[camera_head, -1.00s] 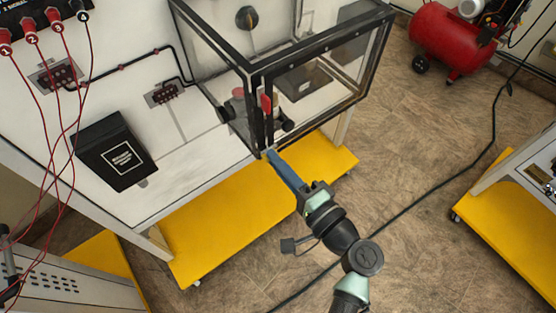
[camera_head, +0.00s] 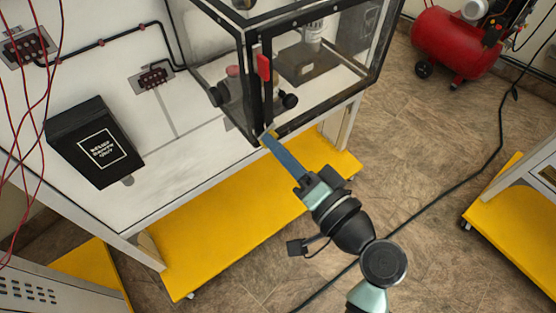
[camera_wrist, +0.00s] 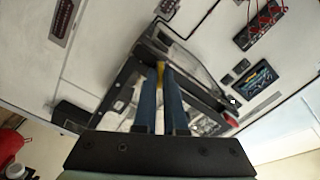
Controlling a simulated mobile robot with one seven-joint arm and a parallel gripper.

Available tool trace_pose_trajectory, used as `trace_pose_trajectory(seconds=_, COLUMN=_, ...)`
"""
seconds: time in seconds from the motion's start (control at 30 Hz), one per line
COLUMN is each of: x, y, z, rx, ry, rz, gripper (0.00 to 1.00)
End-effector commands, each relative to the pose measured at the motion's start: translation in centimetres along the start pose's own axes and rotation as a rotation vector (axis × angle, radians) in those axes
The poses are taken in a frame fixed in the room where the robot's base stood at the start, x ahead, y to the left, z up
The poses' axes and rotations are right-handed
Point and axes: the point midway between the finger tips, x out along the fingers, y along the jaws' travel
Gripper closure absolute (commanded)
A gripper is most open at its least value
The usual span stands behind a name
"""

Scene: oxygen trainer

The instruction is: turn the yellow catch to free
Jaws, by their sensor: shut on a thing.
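The yellow catch (camera_wrist: 160,67) shows as a small yellow piece between the tips of my gripper (camera_wrist: 160,75) in the wrist view. In the head view only a sliver of yellow shows by the tips of my gripper (camera_head: 267,138), at the lower front corner of the clear box (camera_head: 248,85). My gripper's long blue fingers are shut on the catch. The fingers hide most of it, so its turn angle cannot be told. A red handle (camera_head: 264,67) stands on the box's corner post just above.
Black knobs (camera_head: 290,101) stick out beside the box's corner post. A black box (camera_head: 95,142) sits on the white panel at left. A yellow base shelf (camera_head: 225,235) lies below. A red compressor (camera_head: 450,42) and a cable are on the floor at right.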

Motion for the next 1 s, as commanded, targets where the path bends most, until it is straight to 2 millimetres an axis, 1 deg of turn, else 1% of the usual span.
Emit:
trace_pose_trajectory(seconds=0.03, x=-0.02, y=0.75, z=0.44, rx=-0.049, ry=0.0, rz=0.0, gripper=1.0)
trace_pose_trajectory(seconds=0.7, x=-0.03, y=0.4, z=0.43, rx=-0.68, ry=0.001, rz=0.0, gripper=1.0)
trace_pose_trajectory(seconds=1.0, x=-0.04, y=0.17, z=0.34, rx=-0.9, ry=0.0, rz=0.002, gripper=1.0)
